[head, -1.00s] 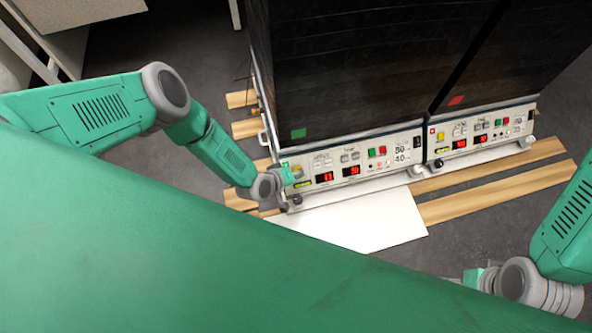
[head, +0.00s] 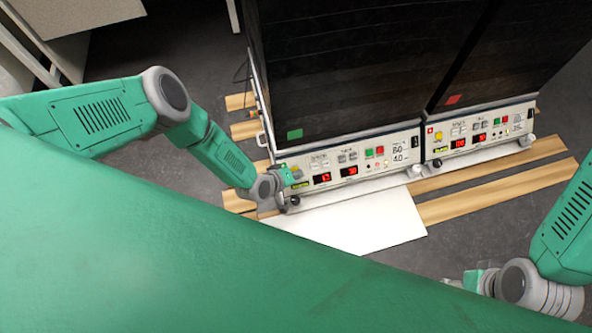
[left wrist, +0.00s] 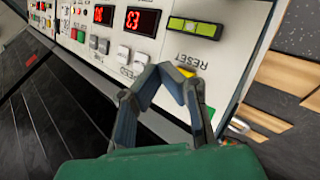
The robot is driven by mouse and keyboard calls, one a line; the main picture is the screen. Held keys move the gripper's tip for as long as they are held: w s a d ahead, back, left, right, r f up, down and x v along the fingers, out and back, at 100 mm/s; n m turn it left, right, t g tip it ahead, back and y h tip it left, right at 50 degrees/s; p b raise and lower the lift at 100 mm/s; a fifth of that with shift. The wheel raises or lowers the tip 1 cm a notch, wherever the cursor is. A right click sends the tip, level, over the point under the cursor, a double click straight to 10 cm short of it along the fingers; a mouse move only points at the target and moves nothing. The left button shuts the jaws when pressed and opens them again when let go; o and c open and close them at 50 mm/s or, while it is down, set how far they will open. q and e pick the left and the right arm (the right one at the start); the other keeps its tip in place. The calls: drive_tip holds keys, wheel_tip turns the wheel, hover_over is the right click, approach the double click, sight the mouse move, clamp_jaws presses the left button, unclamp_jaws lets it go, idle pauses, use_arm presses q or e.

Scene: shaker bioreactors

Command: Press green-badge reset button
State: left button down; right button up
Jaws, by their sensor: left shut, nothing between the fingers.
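The left shaker bioreactor carries a green badge (head: 295,134) on its dark front, above a white control panel (head: 352,160). My left gripper (head: 287,177) is at the left end of that panel. In the left wrist view, the yellow reset button (left wrist: 187,72) lies below the RESET label (left wrist: 190,57), just beyond the shut, empty fingertips (left wrist: 172,72). The fingers partly hide the button, and I cannot tell whether they touch it. My right gripper (head: 472,279) is at the lower right, away from the machines, mostly hidden behind my body.
A second bioreactor with a red badge (head: 453,99) stands to the right, with its own panel and yellow button (head: 438,136). A white board (head: 365,225) and wooden planks (head: 500,190) lie on the floor in front. A dark knob (head: 379,192) projects below the left panel.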

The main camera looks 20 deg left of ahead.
use_arm(q)
drive_tip(key=shift+a, duration=0.15)
use_arm(e)
drive_tip(key=shift+a, duration=0.1)
use_arm(q)
drive_tip(key=shift+a, duration=0.15)
use_arm(e)
drive_tip(key=shift+a+r, duration=0.15)
drive_tip(key=shift+a, duration=0.05)
use_arm(q)
drive_tip(key=shift+w+f, duration=0.2)
drive_tip(key=shift+w, duration=0.05)
use_arm(e)
drive_tip(key=shift+d, duration=0.2)
drive_tip(key=shift+a, duration=0.15)
use_arm(q)
drive_tip(key=shift+w+a+f, duration=0.15)
drive_tip(key=shift+w+f, duration=0.15)
drive_tip(key=shift+f, duration=0.05)
idle(0.4)
drive_tip(key=shift+r, duration=0.1)
drive_tip(key=shift+s+d+r+p, duration=0.25)
drive_tip(key=shift+s+r+p, duration=0.25)
drive_tip(key=shift+s+p, duration=0.1)
use_arm(e)
drive_tip(key=shift+r, duration=0.55)
